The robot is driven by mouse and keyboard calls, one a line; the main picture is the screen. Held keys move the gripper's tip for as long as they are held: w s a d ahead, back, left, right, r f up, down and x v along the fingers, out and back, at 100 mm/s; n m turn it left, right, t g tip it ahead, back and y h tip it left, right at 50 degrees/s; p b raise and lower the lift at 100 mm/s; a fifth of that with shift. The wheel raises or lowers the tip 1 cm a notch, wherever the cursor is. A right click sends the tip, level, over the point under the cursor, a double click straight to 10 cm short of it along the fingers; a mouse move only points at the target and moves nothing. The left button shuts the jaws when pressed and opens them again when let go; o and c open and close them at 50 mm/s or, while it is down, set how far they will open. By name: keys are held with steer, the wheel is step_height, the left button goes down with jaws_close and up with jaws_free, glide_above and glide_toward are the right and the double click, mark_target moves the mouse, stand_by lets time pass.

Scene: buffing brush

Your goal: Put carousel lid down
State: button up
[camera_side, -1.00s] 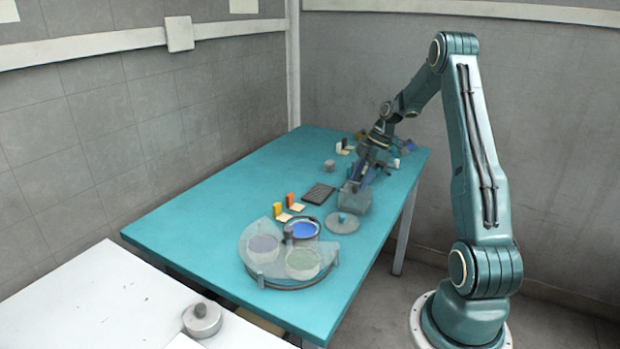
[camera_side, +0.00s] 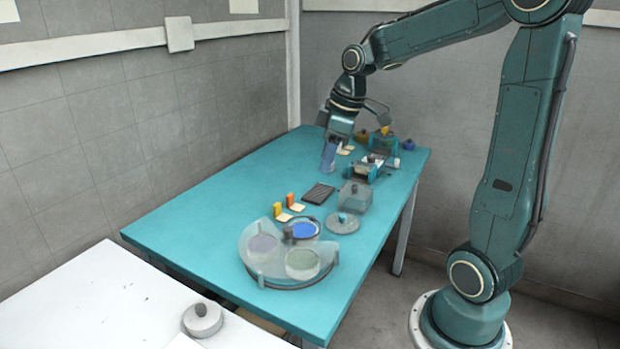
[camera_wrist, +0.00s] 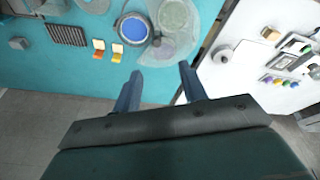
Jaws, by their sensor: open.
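The carousel (camera_side: 290,284) stands on the near end of the teal table with a pale translucent cover plate over part of it. Its blue-filled dish (camera_side: 304,229) is uncovered; the other two dishes are pale. It also shows at the top of the wrist view, with the blue dish (camera_wrist: 132,28). My gripper (camera_side: 328,158) is open and empty above the table's far part, well away from carousel and lid. Its fingers also show in the wrist view (camera_wrist: 160,85).
A clear box (camera_side: 354,196) stands behind the lid. A dark grid pad (camera_side: 319,194) and yellow and orange blocks (camera_side: 291,199) lie nearby. A white table (camera_side: 110,315) at the front left holds a white round piece with a grey knob (camera_side: 203,320). The teal table's left side is clear.

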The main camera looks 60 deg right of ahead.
steer(key=s+a+r+m+t, duration=0.2)
steer(key=s+a+m, duration=0.3)
steer(key=s+a, duration=0.8)
steer(key=shift+s+r+h, duration=0.2)
steer(key=shift+s+h, duration=0.1)
steer(key=shift+s, duration=0.8)
steer(key=shift+a, duration=0.1)
